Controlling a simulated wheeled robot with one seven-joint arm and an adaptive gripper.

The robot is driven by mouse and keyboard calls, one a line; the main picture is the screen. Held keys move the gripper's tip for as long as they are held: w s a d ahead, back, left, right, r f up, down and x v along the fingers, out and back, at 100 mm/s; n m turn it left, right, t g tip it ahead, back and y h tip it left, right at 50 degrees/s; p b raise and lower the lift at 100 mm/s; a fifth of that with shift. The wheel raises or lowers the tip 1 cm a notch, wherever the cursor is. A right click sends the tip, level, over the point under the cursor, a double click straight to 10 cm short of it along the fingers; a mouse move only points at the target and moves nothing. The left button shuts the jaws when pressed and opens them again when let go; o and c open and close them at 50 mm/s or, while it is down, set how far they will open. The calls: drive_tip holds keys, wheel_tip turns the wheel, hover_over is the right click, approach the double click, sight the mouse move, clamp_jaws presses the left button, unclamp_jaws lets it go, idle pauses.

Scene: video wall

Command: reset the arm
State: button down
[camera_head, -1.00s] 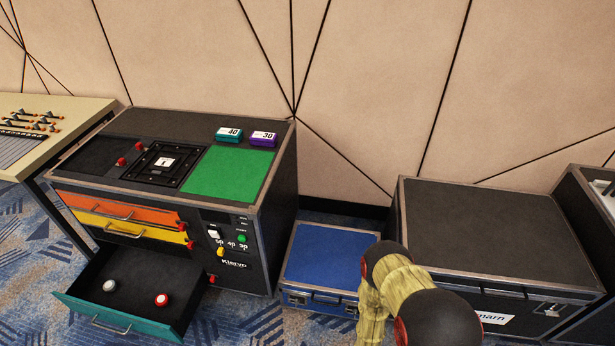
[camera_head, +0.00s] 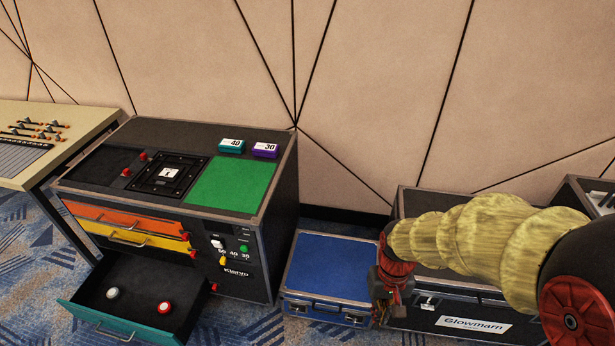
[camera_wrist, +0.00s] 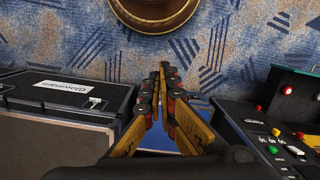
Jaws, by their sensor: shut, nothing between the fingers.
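My arm (camera_head: 480,240) reaches in from the right edge of the head view, in front of the black Glowmarn case (camera_head: 473,324). My gripper (camera_head: 383,318) hangs at its end, pointing down beside the right edge of the blue case (camera_head: 330,267). In the wrist view my gripper (camera_wrist: 165,75) shows its two fingers drawn together at the tips, with nothing between them. Part of the blue case shows behind the fingers in that view. I cannot tell whether the gripper touches either case.
A black console (camera_head: 283,215) with a green panel (camera_head: 232,180) stands left of the blue case. Its teal drawer (camera_head: 120,322) is pulled out, holding a white piece (camera_head: 113,293) and a red piece (camera_head: 165,308). A beige desk (camera_head: 75,118) stands far left. Patterned carpet shows in front.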

drive_tip(key=s+r+t+p, duration=0.1)
drive_tip(key=s+r+t, duration=0.1)
drive_tip(key=r, duration=1.1)
drive_tip(key=s+d+r+t+p, duration=0.1)
drive_tip(key=r+t, duration=0.4)
drive_tip(key=r, duration=0.9)
drive_tip(key=shift+s+d+p, duration=0.2)
drive_tip(key=shift+s+p, duration=0.4)
drive_tip(key=shift+s, duration=0.5)
drive_tip(key=c, duration=2.6)
unclamp_jaws()
